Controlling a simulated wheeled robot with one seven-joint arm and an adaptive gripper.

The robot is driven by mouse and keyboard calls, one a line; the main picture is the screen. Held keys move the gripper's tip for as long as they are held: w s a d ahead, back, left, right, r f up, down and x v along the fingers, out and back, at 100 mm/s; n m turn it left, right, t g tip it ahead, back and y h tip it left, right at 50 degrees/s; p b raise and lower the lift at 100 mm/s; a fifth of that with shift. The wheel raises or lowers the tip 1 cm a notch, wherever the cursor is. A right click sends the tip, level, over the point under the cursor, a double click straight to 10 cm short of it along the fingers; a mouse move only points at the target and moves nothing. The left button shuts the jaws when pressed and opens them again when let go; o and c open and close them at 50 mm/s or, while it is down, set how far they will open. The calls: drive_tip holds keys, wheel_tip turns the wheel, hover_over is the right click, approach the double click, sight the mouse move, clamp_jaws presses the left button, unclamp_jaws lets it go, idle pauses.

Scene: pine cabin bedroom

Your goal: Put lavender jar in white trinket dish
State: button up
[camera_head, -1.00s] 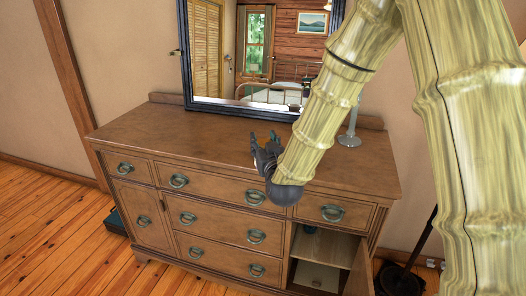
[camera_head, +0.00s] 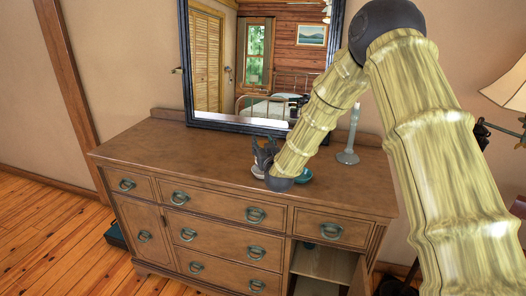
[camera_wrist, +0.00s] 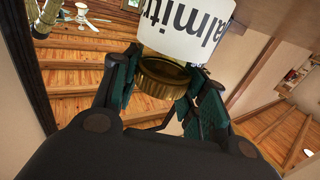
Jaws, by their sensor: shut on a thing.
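My gripper (camera_head: 264,152) is over the dresser top, in front of the mirror. In the wrist view its dark teal fingers (camera_wrist: 150,90) are shut on the gold lid of a jar with a white printed label (camera_wrist: 188,28), which I take as the lavender jar. The label's lettering is upside down in that view. A small pale rim (camera_head: 258,172), perhaps the white trinket dish, shows just beside my gripper, mostly hidden. Whether jar and dish touch cannot be told.
A teal dish (camera_head: 305,175) sits right of my gripper on the dresser (camera_head: 180,150). A grey candlestick (camera_head: 348,150) stands behind it to the right. The mirror (camera_head: 240,125) stands at the back. The dresser's left top is clear. A lower right door is open.

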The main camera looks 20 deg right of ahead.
drive_tip(key=shift+f+p, duration=0.65)
drive_tip(key=shift+f, duration=1.05)
drive_tip(key=shift+f, duration=0.2)
drive_tip(key=o, duration=1.4)
drive_tip(key=shift+r, duration=0.1)
